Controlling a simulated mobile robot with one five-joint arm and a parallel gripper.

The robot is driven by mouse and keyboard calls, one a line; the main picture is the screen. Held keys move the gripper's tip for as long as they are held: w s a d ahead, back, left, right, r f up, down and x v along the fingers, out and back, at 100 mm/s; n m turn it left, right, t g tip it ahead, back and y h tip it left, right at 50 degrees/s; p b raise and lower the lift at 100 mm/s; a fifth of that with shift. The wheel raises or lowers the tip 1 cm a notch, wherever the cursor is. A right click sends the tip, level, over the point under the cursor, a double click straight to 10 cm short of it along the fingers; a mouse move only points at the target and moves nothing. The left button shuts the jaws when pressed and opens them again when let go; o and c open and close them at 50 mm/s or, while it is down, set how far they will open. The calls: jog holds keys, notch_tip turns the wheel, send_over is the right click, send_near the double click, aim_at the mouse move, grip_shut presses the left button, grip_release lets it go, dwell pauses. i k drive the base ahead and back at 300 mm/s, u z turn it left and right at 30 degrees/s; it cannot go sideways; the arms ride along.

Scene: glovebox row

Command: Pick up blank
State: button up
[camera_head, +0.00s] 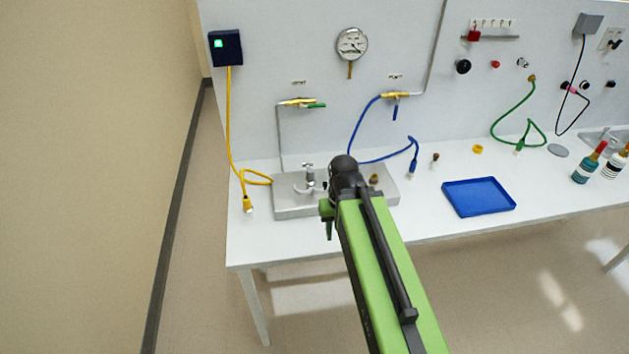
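I cannot tell for certain which thing is the blank. Small loose pieces on the white bench are a flat grey disc (558,150) at the right, a yellow ring (478,149) and a small dark brown piece (435,158). A brass-coloured piece (374,180) sits on the grey metal plate just right of my arm's end. My gripper (343,164) is at the black end of my green arm, over the plate in this view. Its fingers cannot be made out, and my arm hides part of the plate.
The grey plate (290,206) carries a metal clamp-like fitting (310,178). A blue tray (478,197) lies empty to the right; bottles (587,165) stand at the far right. Yellow (231,130), blue (359,123) and green (508,112) cables hang onto the white bench (430,213).

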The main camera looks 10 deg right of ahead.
aim_at(309, 180)
jog(key=k, duration=0.65)
jog(key=u, duration=0.45)
jog(key=i, duration=0.75)
jog(key=u, duration=0.8)
jog(key=i, duration=1)
